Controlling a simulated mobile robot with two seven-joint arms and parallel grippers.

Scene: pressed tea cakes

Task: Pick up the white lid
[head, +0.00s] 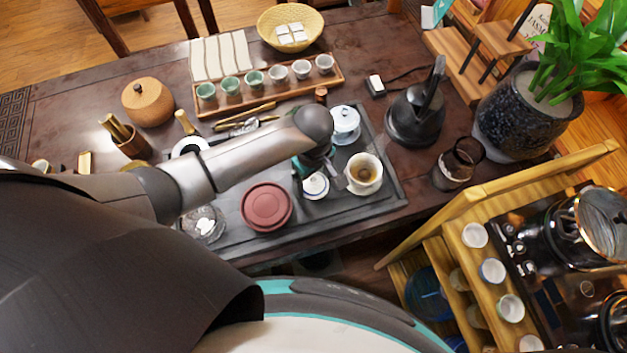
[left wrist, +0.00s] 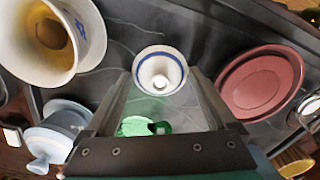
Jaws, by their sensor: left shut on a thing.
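The white lid (head: 315,187), with a blue ring and a central knob, is at the dark tea tray, left of an open white bowl (head: 363,186) holding amber tea. My left gripper (head: 318,182) reaches down over the tray with a finger on either side of the lid and is shut on it. In the left wrist view the lid (left wrist: 160,72) sits between the tips of my left gripper (left wrist: 162,84), knob showing. I cannot tell whether the lid is clear of the tray. The tea bowl (left wrist: 38,52) is at upper left there. My right gripper is not in view.
A reddish-brown round dish (head: 267,207) lies left of the lid on the tray (head: 285,235). A pale blue lidded cup (head: 345,122) stands behind. A black kettle (head: 416,115) and a dark glass (head: 452,168) stand to the right. Small cups line a wooden rack (head: 265,103) behind.

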